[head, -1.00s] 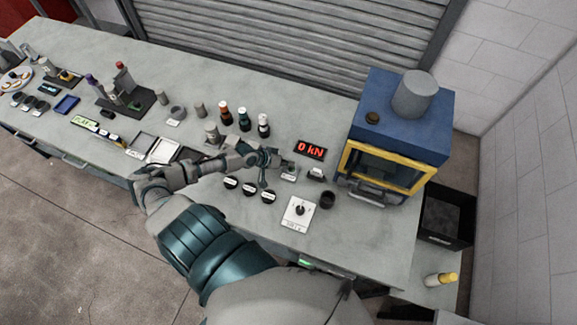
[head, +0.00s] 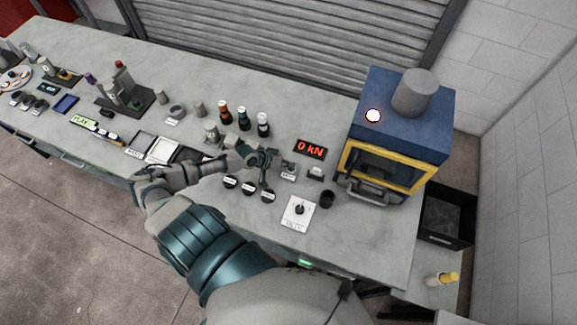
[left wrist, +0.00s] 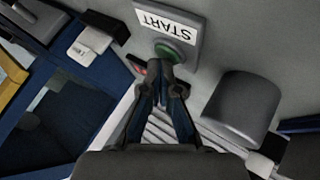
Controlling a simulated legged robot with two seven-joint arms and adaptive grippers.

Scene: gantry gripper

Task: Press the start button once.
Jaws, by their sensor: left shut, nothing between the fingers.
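The green start button (left wrist: 170,52) sits on a small grey box beside a white START label (left wrist: 166,21), which reads upside down in the left wrist view. In the head view a small labelled box (head: 289,171), which looks like the start button's box, stands on the bench left of the blue machine. My left gripper (left wrist: 160,68) is shut and empty. Its fingertips overlap the button's near edge in the left wrist view, but contact cannot be told. In the head view the left gripper (head: 271,156) is just left of the box. My right gripper is not in view.
The blue machine (head: 407,125) has a yellow-framed door and a lit lamp (head: 373,115) on top. A red display (head: 311,149) reads 0 kN. A dial plate (head: 298,211), several black discs and several bottles stand nearby. The bench front right is bare.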

